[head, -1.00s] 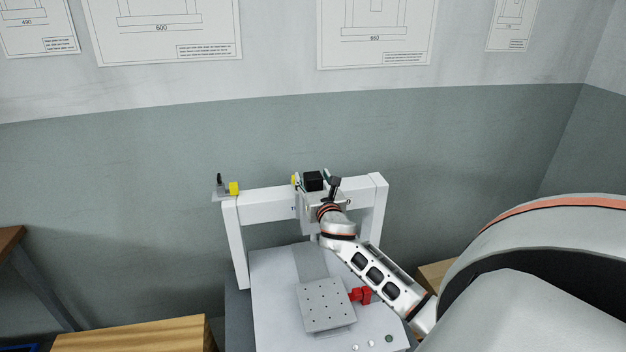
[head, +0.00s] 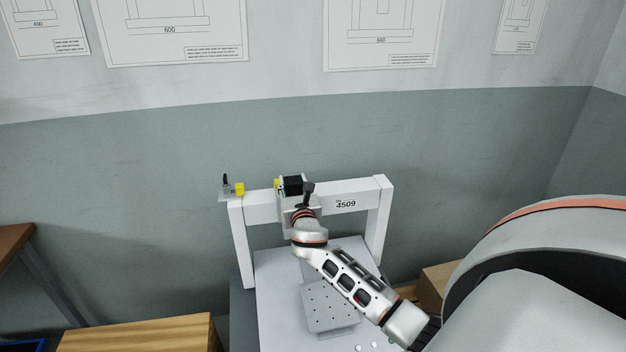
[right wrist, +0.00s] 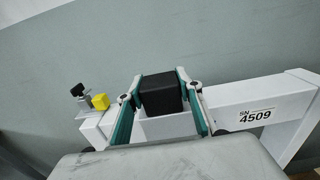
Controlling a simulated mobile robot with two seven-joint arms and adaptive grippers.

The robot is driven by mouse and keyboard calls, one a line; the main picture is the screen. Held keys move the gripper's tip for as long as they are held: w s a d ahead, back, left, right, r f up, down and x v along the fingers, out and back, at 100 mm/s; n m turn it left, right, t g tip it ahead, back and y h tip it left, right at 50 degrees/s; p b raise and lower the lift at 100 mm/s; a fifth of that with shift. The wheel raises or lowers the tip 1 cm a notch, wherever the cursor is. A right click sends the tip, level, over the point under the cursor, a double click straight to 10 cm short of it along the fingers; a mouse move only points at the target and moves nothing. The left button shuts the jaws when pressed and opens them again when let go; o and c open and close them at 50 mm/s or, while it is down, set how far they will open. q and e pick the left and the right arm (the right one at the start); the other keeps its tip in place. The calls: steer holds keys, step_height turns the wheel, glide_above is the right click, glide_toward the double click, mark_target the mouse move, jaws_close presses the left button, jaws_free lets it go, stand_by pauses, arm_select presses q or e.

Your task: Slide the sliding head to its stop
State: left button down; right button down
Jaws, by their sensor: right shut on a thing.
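The sliding head (head: 287,203) sits on the white beam of the gantry (head: 263,205), left of the beam's middle. Its black block (head: 292,186) stands on top and also shows in the right wrist view (right wrist: 160,95). A yellow bumper (head: 277,184) is on the head's left side. The yellow stop (head: 239,189) is at the beam's left end, with a visible gap between it and the head. My right gripper (right wrist: 160,80) is shut on the sliding head, its fingers on both sides of the black block. My left gripper is not in view.
A dark-handled clamp (head: 225,188) stands beside the stop. Below the beam lies a perforated plate (head: 330,307) on the white base (head: 275,300). A wooden surface (head: 140,337) is at front left, a cardboard box (head: 437,280) at right. The beam between head and stop is clear.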

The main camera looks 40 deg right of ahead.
steer(key=w+a, duration=0.4)
steer(key=a, duration=0.4)
steer(key=shift+w+a, duration=0.4)
steer(key=c, duration=1.4)
jaws_free()
steer(key=shift+a, duration=0.1)
steer(key=shift+o, duration=0.2)
steer(key=v, duration=1.2)
